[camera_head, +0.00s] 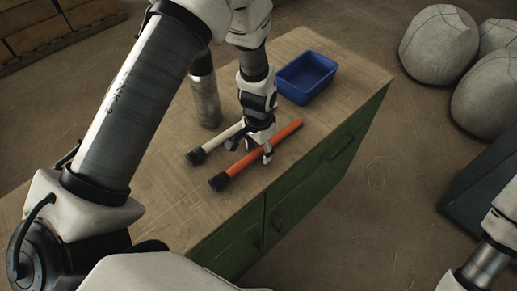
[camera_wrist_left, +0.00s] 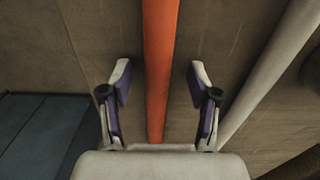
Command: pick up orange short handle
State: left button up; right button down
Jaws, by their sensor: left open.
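The orange short handle (camera_head: 263,150) is a rod with a black end cap, lying diagonally on the wooden table top. My left gripper (camera_head: 251,150) is over it near its middle. In the left wrist view the orange handle (camera_wrist_left: 160,70) runs between the two open fingers of the left gripper (camera_wrist_left: 160,88), with a gap on each side. The fingers do not grip it. A white handle (camera_head: 215,143) with a black end cap lies beside it, and also shows right of the fingers in the left wrist view (camera_wrist_left: 268,72). My right gripper is not in view.
A blue bin (camera_head: 306,78) stands on the table behind the handles. A grey cylinder (camera_head: 205,98) stands left of the gripper. The wooden table (camera_head: 160,190) has green drawers (camera_head: 310,180) on its front. Pale sacks (camera_head: 440,45) are on the floor at right.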

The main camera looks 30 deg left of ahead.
pick_arm(q)
jog(key=shift+s+r, duration=0.15)
jog(key=shift+s, duration=0.05)
jog(key=c, duration=0.4)
jog(key=shift+s+d, duration=0.1)
jog(key=shift+d, duration=0.05)
grip_shut()
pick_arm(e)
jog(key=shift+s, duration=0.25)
pick_arm(q)
jog(key=shift+r, duration=0.1)
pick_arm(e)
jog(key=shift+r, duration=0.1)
